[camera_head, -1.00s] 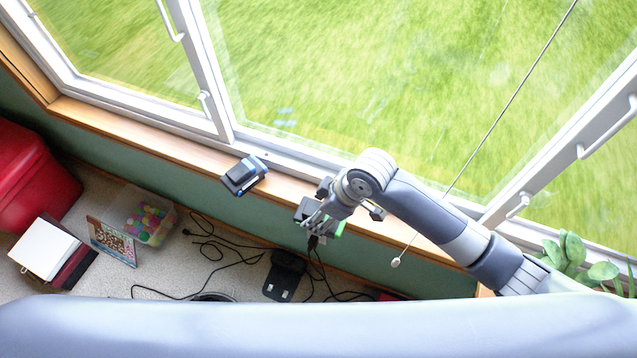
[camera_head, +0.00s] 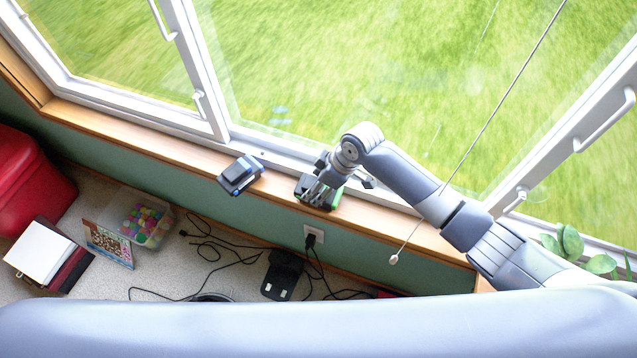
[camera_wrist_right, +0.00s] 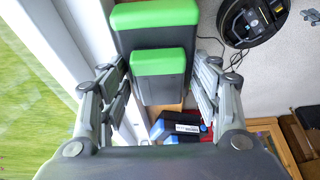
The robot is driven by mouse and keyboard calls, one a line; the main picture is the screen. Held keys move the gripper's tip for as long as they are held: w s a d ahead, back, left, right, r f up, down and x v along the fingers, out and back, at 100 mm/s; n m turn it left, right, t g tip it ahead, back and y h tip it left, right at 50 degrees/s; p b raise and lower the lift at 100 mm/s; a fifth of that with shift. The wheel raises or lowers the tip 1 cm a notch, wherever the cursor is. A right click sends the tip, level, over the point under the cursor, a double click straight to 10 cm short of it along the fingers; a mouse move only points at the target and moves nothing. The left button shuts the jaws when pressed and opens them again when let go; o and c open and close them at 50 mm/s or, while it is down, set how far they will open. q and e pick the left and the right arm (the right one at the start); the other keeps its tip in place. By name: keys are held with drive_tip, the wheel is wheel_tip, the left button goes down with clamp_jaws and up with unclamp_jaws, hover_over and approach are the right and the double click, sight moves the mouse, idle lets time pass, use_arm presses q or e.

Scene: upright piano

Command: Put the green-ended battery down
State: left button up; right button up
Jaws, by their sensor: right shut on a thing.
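The green-ended battery (camera_head: 335,198), dark with a bright green end, is at the wooden window sill (camera_head: 210,165) in the head view. My right gripper (camera_head: 318,192) is shut on it from above. In the right wrist view the battery (camera_wrist_right: 158,88) fills the space between the two fingers, its green faces towards the camera. I cannot tell whether its underside touches the sill. A blue-and-black battery (camera_head: 240,175) lies on the sill to its left; it also shows in the right wrist view (camera_wrist_right: 178,128). My left gripper is not in view.
The window frame (camera_head: 215,115) runs behind the sill. A hanging cord with a white knob (camera_head: 394,259) is to the right. Below on the floor are a black charger (camera_head: 283,275), cables, a clear box of coloured balls (camera_head: 145,222) and a red container (camera_head: 30,180).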

drive_tip(key=o, duration=1.4)
drive_tip(key=p+v, duration=0.1)
drive_tip(key=v, duration=1.1)
drive_tip(key=shift+s, duration=0.1)
